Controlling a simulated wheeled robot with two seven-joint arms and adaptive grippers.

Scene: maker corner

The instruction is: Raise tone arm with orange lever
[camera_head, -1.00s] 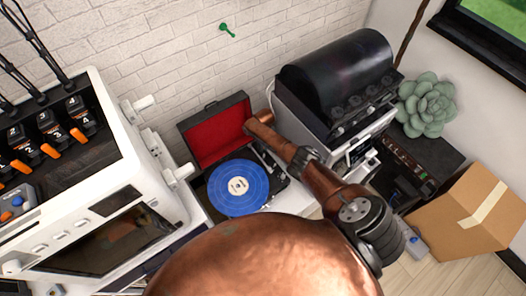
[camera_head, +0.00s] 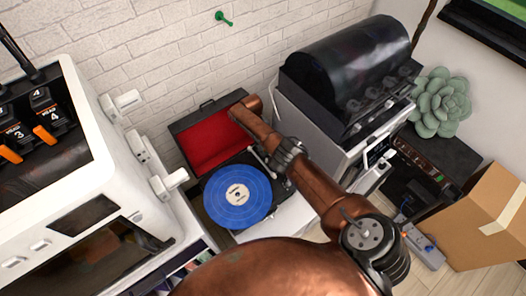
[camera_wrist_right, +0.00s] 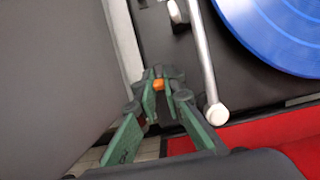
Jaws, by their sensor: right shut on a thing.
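The record player (camera_head: 205,190) stands open against the brick wall, with a blue record (camera_head: 225,205) on its platter. Its silver tone arm (camera_head: 262,165) lies along the record's right side. The tone arm (camera_wrist_right: 203,55) is seen close up in the right wrist view, beside the record (camera_wrist_right: 280,30). My right gripper (camera_wrist_right: 159,91) is shut on the small orange lever (camera_wrist_right: 158,84), which shows between its green fingertips just beside the tone arm. In the head view my right arm hides the lever. I cannot tell whether the tone arm is lifted off the record. My left gripper is not in view.
The red-lined lid (camera_head: 208,140) stands open behind the record. A white machine (camera_head: 95,190) is close on the left. A black-hooded machine (camera_head: 345,70) stands close on the right. A cardboard box (camera_head: 475,225) sits at far right.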

